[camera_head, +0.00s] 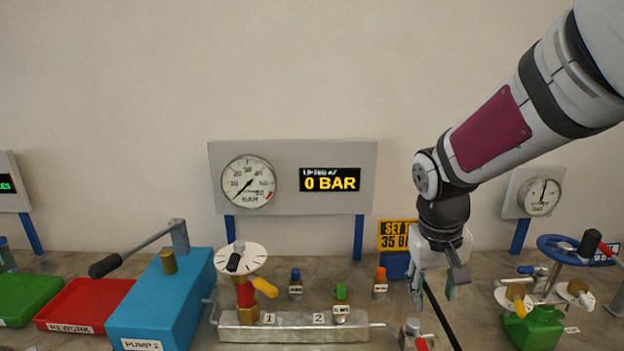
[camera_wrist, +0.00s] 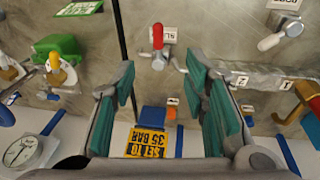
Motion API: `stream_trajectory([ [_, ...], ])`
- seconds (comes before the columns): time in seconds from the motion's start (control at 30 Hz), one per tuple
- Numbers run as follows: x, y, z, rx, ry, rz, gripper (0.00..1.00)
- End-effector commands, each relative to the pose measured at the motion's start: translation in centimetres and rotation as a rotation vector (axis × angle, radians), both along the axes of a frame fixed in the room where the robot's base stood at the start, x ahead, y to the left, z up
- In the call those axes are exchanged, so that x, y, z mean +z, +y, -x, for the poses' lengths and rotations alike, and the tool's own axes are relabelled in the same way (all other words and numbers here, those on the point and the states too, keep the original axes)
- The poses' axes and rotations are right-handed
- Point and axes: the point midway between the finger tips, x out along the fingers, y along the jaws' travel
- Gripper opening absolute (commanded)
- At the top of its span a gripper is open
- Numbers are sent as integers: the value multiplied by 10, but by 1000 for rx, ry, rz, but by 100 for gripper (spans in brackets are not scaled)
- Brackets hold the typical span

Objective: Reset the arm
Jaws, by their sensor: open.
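My arm reaches in from the upper right in the head view. My gripper (camera_head: 433,292) hangs down over the bench, to the right of the metal manifold block (camera_head: 290,331). In the wrist view the two green-padded fingers of my gripper (camera_wrist: 160,100) stand wide apart with nothing between their pads. A red-handled valve (camera_wrist: 158,45) shows beyond the fingertips, apart from them. The yellow "SET TO 35 BAR" sign (camera_head: 398,235) stands behind the gripper and is partly hidden by it.
A blue pump (camera_head: 160,300) with a lever stands left, beside a red REWORK tray (camera_head: 85,304) and a green tray (camera_head: 25,298). A gauge panel (camera_head: 290,160) reads 0 BAR. A green vessel (camera_head: 536,329) and blue handwheel (camera_head: 560,247) stand right. Small capped fittings stand mid-bench.

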Motion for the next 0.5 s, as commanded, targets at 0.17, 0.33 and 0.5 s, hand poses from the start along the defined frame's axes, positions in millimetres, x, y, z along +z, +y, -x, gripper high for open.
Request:
stream_trajectory([
  [0.17, 46, 5, 42, 4, -91, -52, 41],
  [0.33, 76, 11, 85, 12, -172, -91, 41],
  [0.5, 96, 18, 127, 29, -253, -122, 41],
])
